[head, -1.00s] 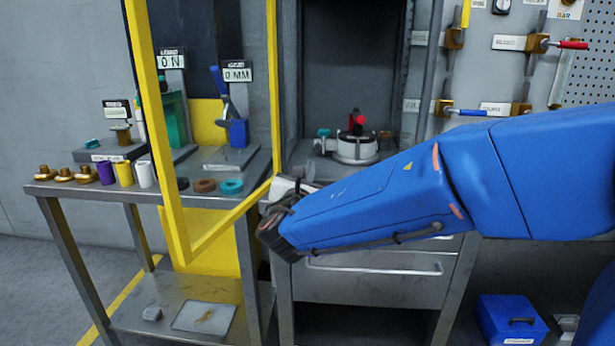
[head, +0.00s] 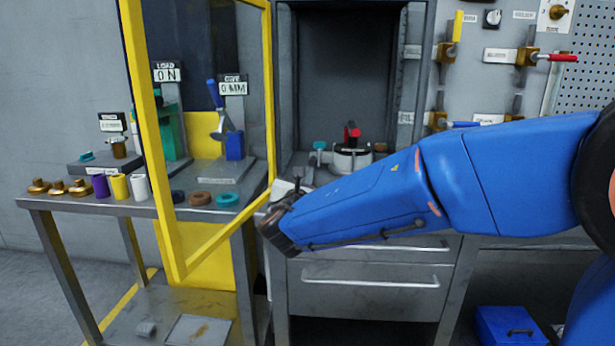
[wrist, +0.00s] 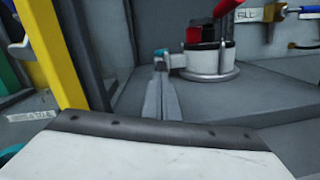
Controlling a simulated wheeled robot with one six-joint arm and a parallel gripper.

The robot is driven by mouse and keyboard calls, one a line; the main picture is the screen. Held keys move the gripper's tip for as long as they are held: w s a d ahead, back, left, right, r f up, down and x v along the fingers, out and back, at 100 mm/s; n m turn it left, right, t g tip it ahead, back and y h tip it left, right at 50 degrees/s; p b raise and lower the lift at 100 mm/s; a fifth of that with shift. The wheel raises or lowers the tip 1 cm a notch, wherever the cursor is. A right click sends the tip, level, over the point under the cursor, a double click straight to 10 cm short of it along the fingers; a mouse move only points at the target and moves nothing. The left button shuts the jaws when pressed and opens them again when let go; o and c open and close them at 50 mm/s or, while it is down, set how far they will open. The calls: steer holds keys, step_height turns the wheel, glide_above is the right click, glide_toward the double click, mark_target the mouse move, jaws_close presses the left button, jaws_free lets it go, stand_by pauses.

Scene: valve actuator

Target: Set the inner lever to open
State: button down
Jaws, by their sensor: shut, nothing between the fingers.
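A round white-and-grey valve unit (head: 352,158) with a red lever (head: 351,133) on top stands on the floor of the open grey cabinet. It also shows in the wrist view (wrist: 208,62), where the red lever (wrist: 226,8) slants up to the right. A teal-tipped part (head: 319,147) sticks out from the unit's left side. My gripper (wrist: 160,75) is shut and empty, and its fingers point toward this teal part (wrist: 161,53). I cannot tell whether they touch it. In the head view my blue arm hides part of the cabinet front.
A yellow-framed door (head: 160,150) stands open left of the cabinet, close to my wrist. A metal table (head: 90,204) with coloured cylinders and brass parts stands at left. Wall valves with a red handle (head: 563,58) and a yellow handle (head: 457,26) are at right.

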steer(key=shift+r, duration=0.45)
steer(key=shift+w+r+g+y, duration=0.1)
steer(key=shift+r+g+y, duration=0.2)
steer(key=shift+r+g, duration=0.85)
steer(key=shift+w+r+g, duration=0.2)
steer(key=shift+r+g, duration=0.3)
steer(key=shift+r, duration=0.1)
steer(key=shift+w+r+g, duration=0.15)
steer(key=shift+r+g, duration=0.3)
steer(key=shift+r, duration=0.1)
steer(key=shift+w+r, duration=0.4)
steer(key=shift+r, duration=0.35)
steer(key=shift+w+r, duration=0.4)
steer(key=shift+r, duration=0.35)
steer(key=shift+r, duration=0.1)
